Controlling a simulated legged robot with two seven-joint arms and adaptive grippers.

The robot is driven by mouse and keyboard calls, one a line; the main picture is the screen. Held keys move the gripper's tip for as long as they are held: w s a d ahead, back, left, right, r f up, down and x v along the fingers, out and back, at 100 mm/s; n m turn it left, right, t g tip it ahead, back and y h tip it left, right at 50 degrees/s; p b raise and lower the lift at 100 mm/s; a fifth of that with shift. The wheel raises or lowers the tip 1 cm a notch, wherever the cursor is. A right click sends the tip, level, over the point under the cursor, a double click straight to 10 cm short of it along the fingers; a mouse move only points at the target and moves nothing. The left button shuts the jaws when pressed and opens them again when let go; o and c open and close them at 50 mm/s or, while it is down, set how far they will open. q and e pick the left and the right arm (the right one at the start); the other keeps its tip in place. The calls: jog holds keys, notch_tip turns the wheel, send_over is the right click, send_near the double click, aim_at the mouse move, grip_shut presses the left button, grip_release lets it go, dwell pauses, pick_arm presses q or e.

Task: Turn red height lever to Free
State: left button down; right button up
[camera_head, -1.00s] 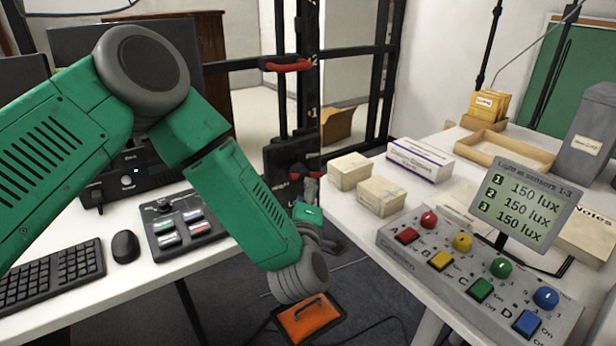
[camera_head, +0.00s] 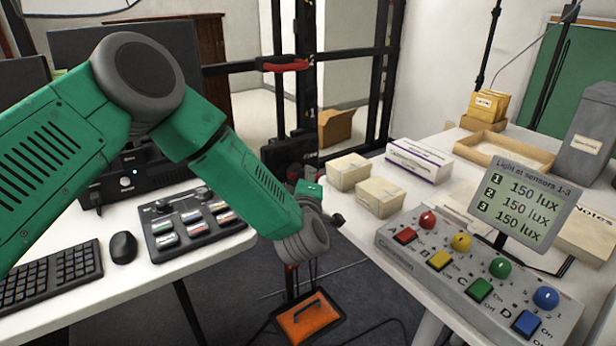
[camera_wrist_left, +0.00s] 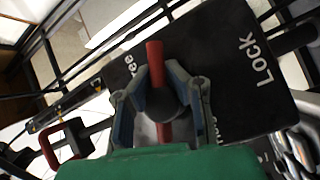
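The red height lever (camera_wrist_left: 155,60) shows in the left wrist view over a dark hub on a black plate (camera_wrist_left: 225,65). The plate reads "Lock" on the right; on the left only "ee" of a word shows. My left gripper (camera_wrist_left: 160,80) has one finger on each side of the lever. I cannot tell whether both fingers touch it. The lever's upper end stands between the two words. In the head view my left gripper (camera_head: 313,198) is in front of the black plate (camera_head: 283,152), and its fingers are mostly hidden. My right gripper is not in view.
A second red handle (camera_head: 283,64) is on the black frame above. An orange pedal-like box (camera_head: 310,318) lies on the floor. Cables hang below my gripper.

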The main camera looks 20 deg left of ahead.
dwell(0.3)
pick_arm(q)
jog(key=shift+d, duration=0.1)
dwell(1.0)
jog(key=c, duration=1.6)
grip_release()
jog(key=shift+o, duration=0.2)
jog(key=shift+s, duration=0.15)
jog(key=v, duration=1.1)
jog(key=shift+s, duration=0.35)
jog(key=shift+d+f, duration=0.1)
jog(key=shift+d, duration=0.05)
